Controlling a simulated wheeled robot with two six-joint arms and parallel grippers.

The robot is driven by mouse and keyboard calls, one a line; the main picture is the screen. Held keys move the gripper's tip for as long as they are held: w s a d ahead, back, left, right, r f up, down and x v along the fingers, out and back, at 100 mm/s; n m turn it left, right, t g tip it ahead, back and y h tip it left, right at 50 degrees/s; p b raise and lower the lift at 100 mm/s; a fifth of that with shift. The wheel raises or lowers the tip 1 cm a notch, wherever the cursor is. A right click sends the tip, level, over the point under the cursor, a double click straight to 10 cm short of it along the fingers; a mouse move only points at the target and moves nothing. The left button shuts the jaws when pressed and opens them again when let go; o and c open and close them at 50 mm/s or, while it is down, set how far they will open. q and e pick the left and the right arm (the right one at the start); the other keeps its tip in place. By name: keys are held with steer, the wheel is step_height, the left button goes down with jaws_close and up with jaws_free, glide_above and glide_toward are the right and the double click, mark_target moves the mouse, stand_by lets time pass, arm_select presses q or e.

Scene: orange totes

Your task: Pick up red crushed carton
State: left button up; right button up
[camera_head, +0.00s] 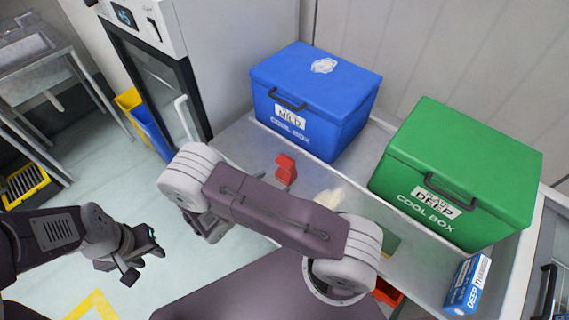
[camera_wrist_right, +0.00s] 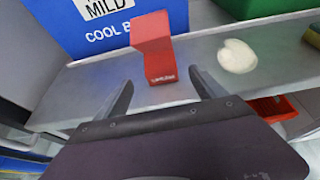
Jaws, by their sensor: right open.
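The red crushed carton (camera_head: 286,169) stands on the metal counter in front of the blue cool box. In the right wrist view the bent red carton (camera_wrist_right: 156,50) stands upright, beyond and between the two fingers. My right gripper (camera_wrist_right: 160,90) is open and empty, with its fingers apart on either side of the line to the carton. In the head view my right arm hides most of that gripper. My left gripper (camera_head: 143,262) is over the floor at the lower left, far from the carton; its fingers look spread and nothing shows between them.
The blue cool box (camera_head: 310,95) stands behind the carton and the green cool box (camera_head: 455,175) to the right. A pale round item (camera_wrist_right: 237,56) lies right of the carton. A blue and white box (camera_head: 467,284) stands at the counter's right end.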

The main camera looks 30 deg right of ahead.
mark_target(282, 176)
steer(key=x, duration=0.3)
steer(key=shift+d, duration=0.15)
steer(key=x, duration=0.2)
steer(key=p+x, duration=0.1)
steer(key=x, duration=0.1)
steer(key=shift+d+r, duration=0.2)
steer(key=shift+w+d+f, duration=0.2)
steer(key=shift+d+f, duration=0.05)
steer(key=shift+d, duration=0.1)
steer(key=c, duration=1.4)
